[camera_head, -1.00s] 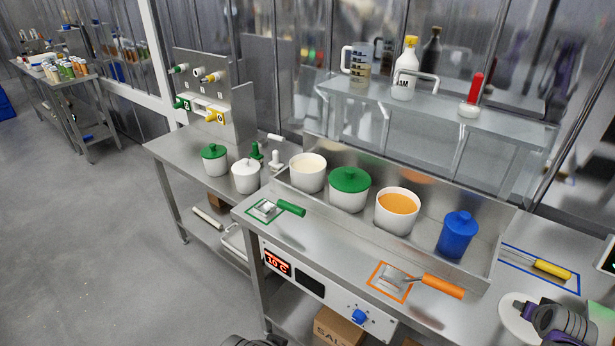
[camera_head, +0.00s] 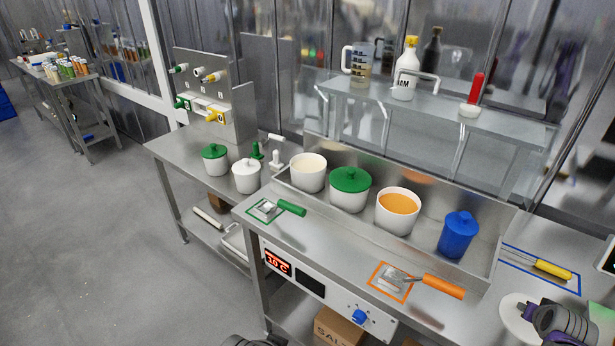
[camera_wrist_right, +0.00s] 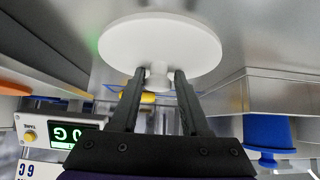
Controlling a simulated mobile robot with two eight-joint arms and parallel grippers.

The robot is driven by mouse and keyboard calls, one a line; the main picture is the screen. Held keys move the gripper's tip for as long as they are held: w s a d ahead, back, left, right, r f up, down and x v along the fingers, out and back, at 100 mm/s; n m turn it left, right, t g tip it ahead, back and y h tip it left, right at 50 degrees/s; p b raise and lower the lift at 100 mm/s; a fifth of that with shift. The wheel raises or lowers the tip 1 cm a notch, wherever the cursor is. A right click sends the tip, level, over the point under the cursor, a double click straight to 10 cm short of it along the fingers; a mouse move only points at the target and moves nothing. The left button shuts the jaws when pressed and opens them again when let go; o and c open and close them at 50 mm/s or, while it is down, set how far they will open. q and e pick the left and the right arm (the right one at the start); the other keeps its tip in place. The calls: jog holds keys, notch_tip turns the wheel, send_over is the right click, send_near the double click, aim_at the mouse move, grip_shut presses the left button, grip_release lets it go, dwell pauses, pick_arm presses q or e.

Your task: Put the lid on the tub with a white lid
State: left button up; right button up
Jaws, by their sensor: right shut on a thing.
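A white round lid (camera_head: 516,318) is in my right gripper (camera_head: 533,312), at the lower right in the head view. In the right wrist view the lid (camera_wrist_right: 160,48) fills the top middle, and my right gripper (camera_wrist_right: 159,78) is shut on its small knob. Two white tubs stand open on the bench: one with cream filling (camera_head: 308,178) and one with orange filling (camera_head: 396,215). A white tub with a green lid (camera_head: 349,192) stands between them. The held lid is apart from all the tubs. My left gripper is not recognizable in view.
A blue lidded tub (camera_head: 458,237) stands right of the orange one. Spatulas with green (camera_head: 291,208), orange (camera_head: 443,286) and yellow (camera_head: 552,269) handles lie on the bench. Small pots with green (camera_head: 215,161) and white (camera_head: 246,178) tops stand left. A raised shelf (camera_head: 437,112) runs behind.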

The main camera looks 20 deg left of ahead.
jog(key=shift+s+f, duration=0.15)
grip_shut()
jog(key=shift+w+d+r+p, duration=0.2)
jog(key=shift+r+p, duration=0.35)
jog(key=shift+r, duration=0.25)
pick_arm(q)
jog(key=shift+w+d+r+p, duration=0.1)
jog(key=shift+w+r+p, duration=0.35)
jog(key=shift+r, duration=0.45)
jog(key=shift+w+r+p, duration=0.3)
jog(key=shift+w+r, duration=0.15)
jog(key=shift+r, duration=0.4)
pick_arm(e)
jog(key=shift+r, duration=1.7)
